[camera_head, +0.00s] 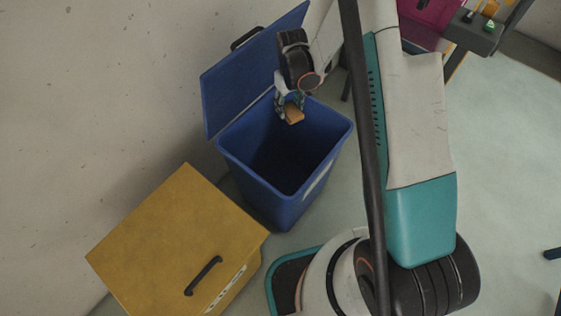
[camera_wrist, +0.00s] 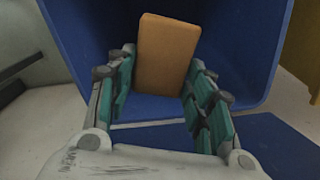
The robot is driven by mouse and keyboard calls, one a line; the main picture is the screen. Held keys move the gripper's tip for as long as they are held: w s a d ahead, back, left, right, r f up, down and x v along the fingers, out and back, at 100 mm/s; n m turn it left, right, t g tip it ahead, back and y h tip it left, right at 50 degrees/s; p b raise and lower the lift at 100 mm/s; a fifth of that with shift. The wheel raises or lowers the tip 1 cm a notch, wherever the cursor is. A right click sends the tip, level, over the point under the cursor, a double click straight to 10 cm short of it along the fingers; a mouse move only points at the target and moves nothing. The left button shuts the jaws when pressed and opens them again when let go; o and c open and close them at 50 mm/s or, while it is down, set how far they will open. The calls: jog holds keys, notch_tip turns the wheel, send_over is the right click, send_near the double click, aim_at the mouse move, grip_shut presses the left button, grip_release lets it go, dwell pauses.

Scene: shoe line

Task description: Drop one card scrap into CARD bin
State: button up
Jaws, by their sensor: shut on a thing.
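A tan card scrap (camera_head: 293,114) is held between the fingers of my gripper (camera_head: 289,101), over the open mouth of a blue bin (camera_head: 278,211). In the wrist view the card scrap (camera_wrist: 167,53) stands out beyond the fingertips of my gripper (camera_wrist: 160,85), with the blue bin's wall (camera_wrist: 236,45) around and behind it. The blue bin's lid (camera_head: 229,88) is raised and leans back. A pale label on the bin's front is too small to read. The bin's floor is dark, so I cannot tell what lies in it.
A yellow bin with its lid (camera_head: 178,243) shut stands to the left, close to the blue bin. A wall rises behind both bins. A magenta container (camera_head: 428,14) and a dark control box (camera_head: 472,32) are at the top right. Open floor lies to the right.

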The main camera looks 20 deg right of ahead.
jog(key=shift+f+b, duration=1.35)
jog(key=shift+f, duration=1.35)
jog(key=o, duration=0.9)
jog(key=shift+o, duration=0.2)
notch_tip(320, 180, up, 12)
jog(key=shift+r, duration=0.1)
